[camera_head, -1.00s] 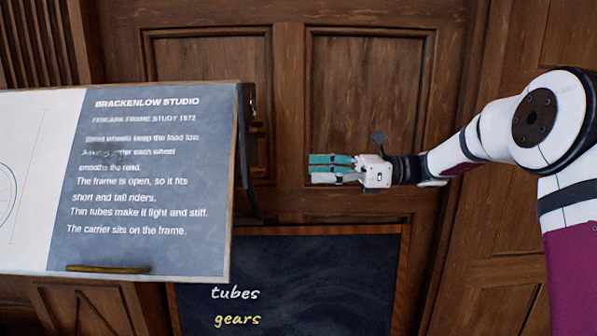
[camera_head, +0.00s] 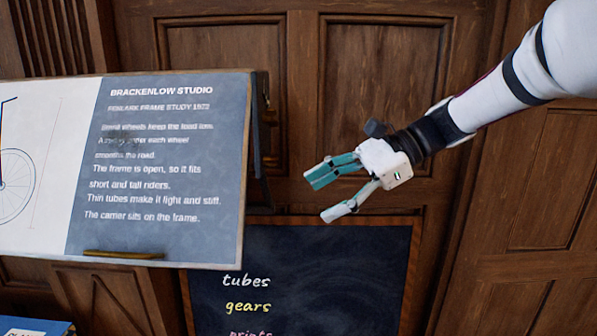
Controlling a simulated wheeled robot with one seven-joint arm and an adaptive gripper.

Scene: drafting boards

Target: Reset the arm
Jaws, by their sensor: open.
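My gripper (camera_head: 326,197) is in the middle of the view, at the end of my white arm, which comes in from the upper right. Its teal and white fingers are spread apart and point left and slightly down. Nothing is between them. The gripper is to the right of the drafting board (camera_head: 175,240) and appears apart from it.
The tilted drafting board carries a printed sheet with a bicycle drawing and text, some of it smudged. A blackboard (camera_head: 340,280) with chalk words stands below my gripper. A blue item (camera_head: 35,328) shows at the lower left corner. Wooden panelling (camera_head: 385,70) fills the back.

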